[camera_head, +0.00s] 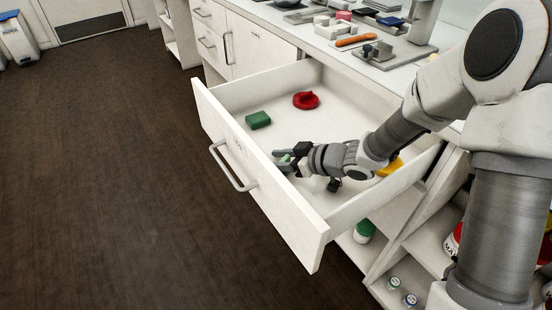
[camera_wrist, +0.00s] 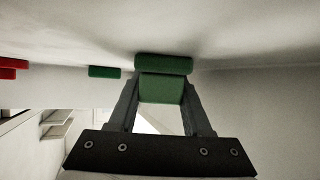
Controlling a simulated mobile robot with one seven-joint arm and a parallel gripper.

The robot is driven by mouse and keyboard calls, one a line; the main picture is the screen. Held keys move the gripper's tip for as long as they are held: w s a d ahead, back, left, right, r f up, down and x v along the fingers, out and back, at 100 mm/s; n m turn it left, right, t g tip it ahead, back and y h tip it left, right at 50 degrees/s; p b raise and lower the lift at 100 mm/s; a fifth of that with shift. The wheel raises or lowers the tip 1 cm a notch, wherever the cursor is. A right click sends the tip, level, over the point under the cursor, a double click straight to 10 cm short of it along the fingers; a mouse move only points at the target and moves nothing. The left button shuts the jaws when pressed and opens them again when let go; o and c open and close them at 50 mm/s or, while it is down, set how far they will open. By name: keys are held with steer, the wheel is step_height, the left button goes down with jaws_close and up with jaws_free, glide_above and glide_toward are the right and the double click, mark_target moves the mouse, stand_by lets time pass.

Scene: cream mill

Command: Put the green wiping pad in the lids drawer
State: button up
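A white drawer (camera_head: 276,190) stands pulled open in the head view; the label on its front is too small to read. My gripper (camera_head: 284,160) is low inside it, near the front panel. In the wrist view my gripper (camera_wrist: 162,92) has its two fingers against the sides of a green pad (camera_wrist: 163,88). A bit of this pad (camera_head: 286,157) shows between the fingers in the head view. The pad is at or just above the drawer floor; I cannot tell if it touches. Another green block (camera_head: 258,120) lies apart in the drawer, also in the wrist view (camera_wrist: 104,72).
A red round lid (camera_head: 306,100) lies toward the drawer's back. A yellow thing (camera_head: 391,166) lies at its right side, partly behind my arm. The counter (camera_head: 330,40) above holds several items. Open shelves (camera_head: 410,262) stand at right. The dark floor (camera_head: 110,180) at left is clear.

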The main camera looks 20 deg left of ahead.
mark_target(284, 158)
steer(key=o, duration=0.4)
steer(key=shift+r, duration=0.3)
steer(key=p+v, duration=0.3)
steer(key=v, duration=0.3)
steer(key=shift+d+r, duration=0.1)
steer(key=shift+d, duration=0.1)
steer(key=shift+s+d+r, duration=0.15)
steer(key=shift+s+d, duration=0.05)
steer(key=shift+d, duration=0.25)
